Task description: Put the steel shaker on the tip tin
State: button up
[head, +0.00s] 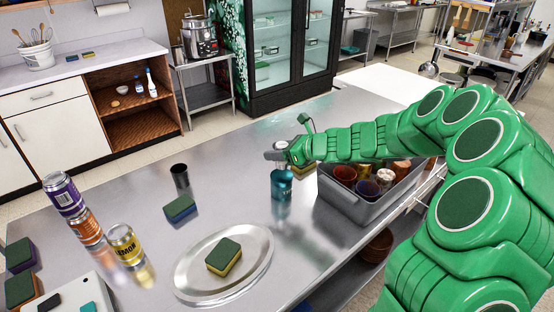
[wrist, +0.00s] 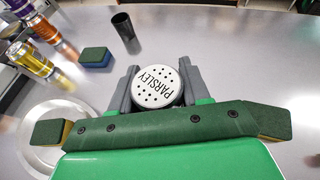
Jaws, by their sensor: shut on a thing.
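My gripper (head: 279,157) is shut on a shaker (head: 281,184) with a teal body, upright at or just above the steel counter. In the wrist view its round white lid (wrist: 156,85), pierced and marked PARSLEY, sits between the two grey fingers (wrist: 158,88); the lid hides its body there. No plainly steel shaker shows. A dark, open-topped cylinder (head: 180,177) stands on the counter left of my gripper; it also shows in the wrist view (wrist: 124,28). I cannot tell which thing is the tip tin.
A green-topped sponge (head: 180,208) lies near the dark cylinder. A round steel tray (head: 187,287) holds another sponge (head: 223,256). Several cans, including a yellow lemon can (head: 125,244), stand at left. A grey bin (head: 352,211) of cups is right of my gripper. The counter's middle is clear.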

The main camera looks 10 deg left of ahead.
jog(key=shift+f, duration=1.6)
jog(key=o, duration=1.1)
jog(key=shift+f, duration=0.1)
jog(key=shift+s+d+r, duration=0.1)
jog(key=shift+d+r, duration=0.25)
jog(key=shift+d, duration=0.15)
jog(key=v, duration=1)
jog(key=shift+s+d+r, duration=0.2)
jog(key=shift+s+d, duration=0.05)
jog(key=shift+d, duration=0.05)
